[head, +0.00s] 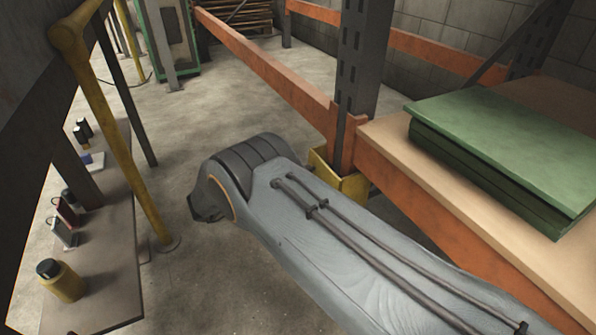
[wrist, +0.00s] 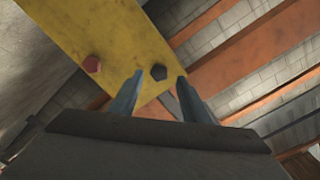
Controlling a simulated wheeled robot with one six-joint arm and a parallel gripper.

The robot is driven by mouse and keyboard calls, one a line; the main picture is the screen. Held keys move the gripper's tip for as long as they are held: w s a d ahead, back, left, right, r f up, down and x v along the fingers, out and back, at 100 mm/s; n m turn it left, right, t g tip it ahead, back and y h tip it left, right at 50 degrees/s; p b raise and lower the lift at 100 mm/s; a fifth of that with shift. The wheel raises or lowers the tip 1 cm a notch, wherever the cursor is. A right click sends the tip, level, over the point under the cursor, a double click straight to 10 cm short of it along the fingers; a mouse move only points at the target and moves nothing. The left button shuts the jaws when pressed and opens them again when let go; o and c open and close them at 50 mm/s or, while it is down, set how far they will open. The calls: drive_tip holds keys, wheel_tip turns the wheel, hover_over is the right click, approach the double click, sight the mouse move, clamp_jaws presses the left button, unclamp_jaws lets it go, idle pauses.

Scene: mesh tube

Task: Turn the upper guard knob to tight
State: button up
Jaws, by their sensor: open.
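I cannot tell from the picture which one is the upper guard knob, nor how tight either is. My gripper (wrist: 160,76) is open. The red knob lies to the left of the left finger. In the head view neither the knobs nor my gripper can be made out.
Orange rack beams (head: 270,70) and a dark upright (head: 362,60) stand beyond my arm. A shelf with green boards (head: 500,140) is at the right. A bench (head: 110,240) with a yellow bottle (head: 60,280) and small items is at the left. Open concrete floor (head: 220,110) lies behind.

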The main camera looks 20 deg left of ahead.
drive_tip(key=shift+v, duration=1.65)
